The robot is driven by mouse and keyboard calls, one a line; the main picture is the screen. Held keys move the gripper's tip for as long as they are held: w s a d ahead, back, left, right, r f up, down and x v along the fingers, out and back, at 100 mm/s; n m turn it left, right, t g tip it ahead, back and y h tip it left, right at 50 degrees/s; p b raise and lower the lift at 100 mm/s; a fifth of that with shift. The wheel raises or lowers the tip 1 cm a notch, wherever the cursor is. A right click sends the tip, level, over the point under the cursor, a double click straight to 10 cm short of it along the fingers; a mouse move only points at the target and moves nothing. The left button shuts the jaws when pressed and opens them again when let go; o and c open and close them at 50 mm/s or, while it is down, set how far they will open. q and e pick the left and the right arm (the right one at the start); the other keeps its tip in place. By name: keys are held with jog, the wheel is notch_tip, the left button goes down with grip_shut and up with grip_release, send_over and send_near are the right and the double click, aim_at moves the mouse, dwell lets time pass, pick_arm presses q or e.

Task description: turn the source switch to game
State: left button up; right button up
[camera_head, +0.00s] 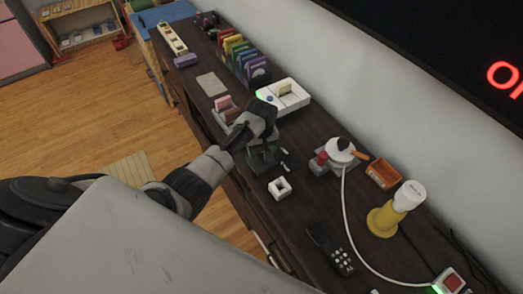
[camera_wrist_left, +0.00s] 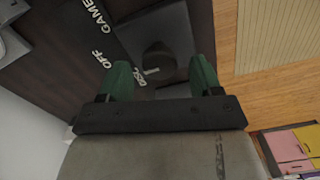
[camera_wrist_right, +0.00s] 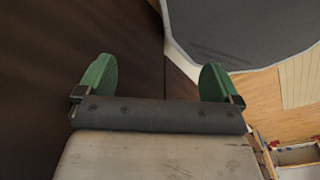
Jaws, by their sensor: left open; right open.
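The source switch (camera_wrist_left: 150,25) is a dark panel with a round dark knob (camera_wrist_left: 158,56) and white GAME, OFF and DISC lettering in the left wrist view. A short pale mark on the knob's edge lies by the DISC word. My left gripper (camera_wrist_left: 160,75) is open, its green fingers on either side of the knob; I cannot tell whether they touch it. In the head view this gripper (camera_head: 259,143) is above the switch (camera_head: 265,165) and partly hides it. My right gripper (camera_wrist_right: 158,72) is open and empty in the right wrist view, beside the dark cabinet side.
A white cable runs to a red-buttoned box (camera_head: 448,281). A wall screen is at upper right.

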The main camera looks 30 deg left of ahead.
pick_arm(q)
jog(key=shift+f, duration=0.6)
jog(key=c, duration=0.9)
jog(key=shift+c, duration=0.2)
